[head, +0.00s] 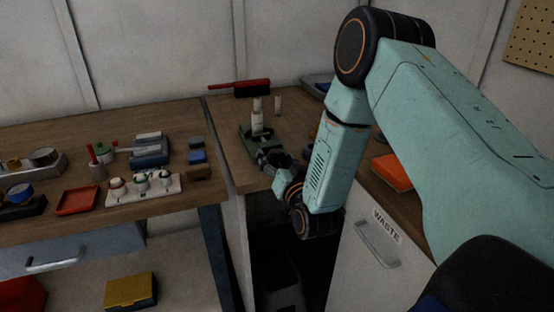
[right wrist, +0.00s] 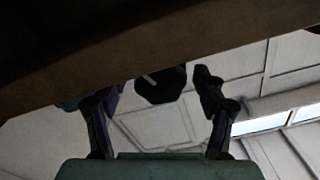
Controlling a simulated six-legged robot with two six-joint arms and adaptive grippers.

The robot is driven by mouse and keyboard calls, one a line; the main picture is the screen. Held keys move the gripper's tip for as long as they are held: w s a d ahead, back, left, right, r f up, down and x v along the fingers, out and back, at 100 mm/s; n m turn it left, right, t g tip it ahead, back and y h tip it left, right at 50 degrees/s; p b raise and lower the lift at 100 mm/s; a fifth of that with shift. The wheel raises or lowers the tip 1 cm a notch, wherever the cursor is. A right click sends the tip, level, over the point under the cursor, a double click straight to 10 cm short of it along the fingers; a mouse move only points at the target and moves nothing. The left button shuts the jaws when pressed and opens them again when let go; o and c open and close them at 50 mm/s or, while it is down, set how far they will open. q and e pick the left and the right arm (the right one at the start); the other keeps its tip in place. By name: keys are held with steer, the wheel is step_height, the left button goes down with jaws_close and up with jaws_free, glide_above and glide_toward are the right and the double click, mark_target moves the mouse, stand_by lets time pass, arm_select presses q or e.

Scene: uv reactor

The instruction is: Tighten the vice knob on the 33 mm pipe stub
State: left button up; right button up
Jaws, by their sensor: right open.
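The green vice (head: 247,132) stands on the corner bench, with a pale pipe stub (head: 257,122) upright in it. In the head view my right gripper (head: 269,160) is at the vice's front, by the bench edge, and partly hides that side. In the right wrist view the dark vice knob (right wrist: 160,86), with a white line on its face, shows between the spread fingers of my right gripper (right wrist: 158,92). The fingers are open, with gaps to the knob on both sides in that picture. Depth to the knob is hard to tell. My left gripper is not in view.
The brown bench underside or edge (right wrist: 150,45) crosses the wrist view close to the gripper. A red-handled brush (head: 240,87) lies behind the vice. A small pale cylinder (head: 278,104) stands beside it. The left bench (head: 110,217) holds several tools. A WASTE cabinet (head: 370,250) is at right.

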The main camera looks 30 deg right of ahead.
steer(key=v, duration=1.2)
steer(key=shift+w+d+n+b, duration=0.5)
steer(key=shift+w+n+b, duration=0.75)
steer(key=shift+w, duration=0.75)
steer(key=shift+w+d+n+b, duration=0.5)
steer(key=shift+w+n+b, duration=0.75)
steer(key=shift+w, duration=0.75)
steer(key=shift+w+d+n+b, duration=0.45)
steer(key=shift+w+n+b, duration=0.75)
steer(key=shift+w, duration=0.75)
steer(key=shift+c, duration=0.2)
